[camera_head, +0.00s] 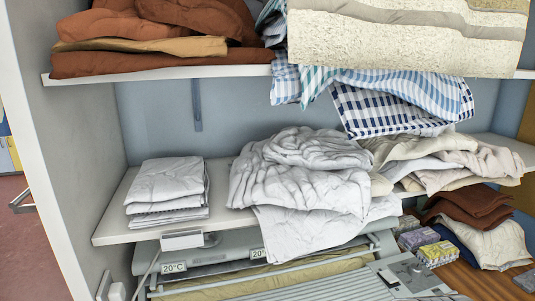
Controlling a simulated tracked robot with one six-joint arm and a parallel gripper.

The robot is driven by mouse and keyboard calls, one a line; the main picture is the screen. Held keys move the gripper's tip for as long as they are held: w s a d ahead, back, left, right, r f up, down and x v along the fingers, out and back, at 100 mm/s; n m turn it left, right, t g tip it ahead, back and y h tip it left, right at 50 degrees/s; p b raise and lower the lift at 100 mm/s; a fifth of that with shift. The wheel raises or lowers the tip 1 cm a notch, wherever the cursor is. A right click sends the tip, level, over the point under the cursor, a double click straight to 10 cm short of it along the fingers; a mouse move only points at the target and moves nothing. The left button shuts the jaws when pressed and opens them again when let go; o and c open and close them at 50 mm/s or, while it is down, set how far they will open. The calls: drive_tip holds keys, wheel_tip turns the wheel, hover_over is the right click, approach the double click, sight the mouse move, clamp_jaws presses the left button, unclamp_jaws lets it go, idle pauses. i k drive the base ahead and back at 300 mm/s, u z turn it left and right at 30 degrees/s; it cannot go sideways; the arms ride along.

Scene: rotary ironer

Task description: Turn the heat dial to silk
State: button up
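The rotary ironer (320,287) shows at the bottom of the view, under the lower shelf, cut off by the picture's lower edge. It has a pale slatted top and a beige padded part. A grey panel (405,277) with small dark controls sits at its right end. The controls are too small to tell which is the heat dial, where it points, or whether silk is marked. Two small tags reading 20°C (174,267) (258,254) are near the ironer's back. My gripper is not in view.
The white lower shelf (115,227) above the ironer holds folded white sheets (167,187) and a heap of white linen (300,175) overhanging its edge. Checked cloths (390,105) hang from the upper shelf (150,73). Small boxes (437,252) and folded cloths (480,220) lie right of the ironer.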

sight(416, 270)
drive_tip(key=z, duration=0.85)
drive_tip(key=k, duration=0.85)
drive_tip(key=u, duration=0.85)
